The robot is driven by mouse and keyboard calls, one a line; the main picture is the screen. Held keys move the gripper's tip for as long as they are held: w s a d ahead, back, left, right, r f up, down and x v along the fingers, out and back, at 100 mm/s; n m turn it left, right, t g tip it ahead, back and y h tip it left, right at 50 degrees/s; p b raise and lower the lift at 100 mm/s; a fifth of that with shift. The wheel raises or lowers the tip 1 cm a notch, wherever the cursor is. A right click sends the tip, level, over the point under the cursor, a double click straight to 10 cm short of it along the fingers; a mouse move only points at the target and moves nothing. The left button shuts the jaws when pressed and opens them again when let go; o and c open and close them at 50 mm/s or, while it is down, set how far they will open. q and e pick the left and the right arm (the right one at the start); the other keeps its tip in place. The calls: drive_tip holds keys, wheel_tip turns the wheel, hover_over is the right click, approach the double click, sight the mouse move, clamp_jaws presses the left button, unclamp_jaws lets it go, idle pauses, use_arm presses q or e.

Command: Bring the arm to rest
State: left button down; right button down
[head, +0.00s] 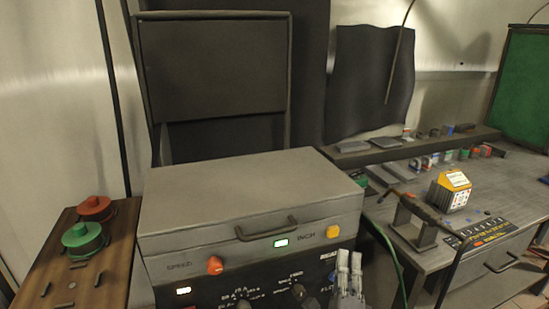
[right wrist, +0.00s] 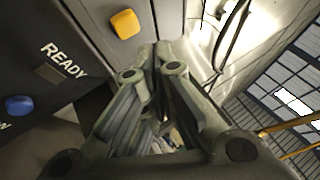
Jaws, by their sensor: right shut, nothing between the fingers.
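My right gripper (head: 349,268) is at the bottom of the head view, right of centre, in front of the grey machine's (head: 235,205) control face. Its fingers are together and hold nothing. In the right wrist view my right gripper (right wrist: 157,52) points at the machine face, with the fingertips just below a yellow button (right wrist: 125,24). I cannot tell whether the tips touch the face. The same yellow button shows in the head view (head: 333,231). My left gripper is not in view.
A handle (head: 266,228) and an orange-red SPEED knob (head: 215,265) stick out of the machine front. A wooden bench (head: 115,262) with red and green spools stands at left. A workbench (head: 470,270) with a yellow box (head: 450,191) is at right. A green cable (head: 392,250) hangs between.

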drive_tip(key=s+a+f+n+g+y, duration=0.95)
drive_tip(key=f+n+y, duration=0.25)
drive_tip(key=n, duration=0.8)
drive_tip(key=s+d+f+n+g+h, duration=0.2)
drive_tip(key=s+d+f+g, duration=0.1)
drive_tip(key=s, duration=0.4)
drive_tip(key=s+d+f+n+g+h, duration=0.1)
drive_tip(key=s+d+f+n+g, duration=0.1)
drive_tip(key=s+d+f+g, duration=0.3)
drive_tip(key=s+d+f+n+g+h, duration=0.1)
drive_tip(key=s+d+n+h, duration=0.1)
drive_tip(key=s, duration=0.6)
wheel_tip(320, 180, down, 23)
drive_tip(key=g+p, duration=0.1)
drive_tip(key=p, duration=0.1)
drive_tip(key=s+d+f+g+p, duration=0.1)
drive_tip(key=s+d+f, duration=0.1)
drive_tip(key=s+f, duration=1.3)
drive_tip(key=s, duration=0.3)
drive_tip(key=shift+d+f, duration=0.35)
drive_tip(key=shift+f, duration=0.05)
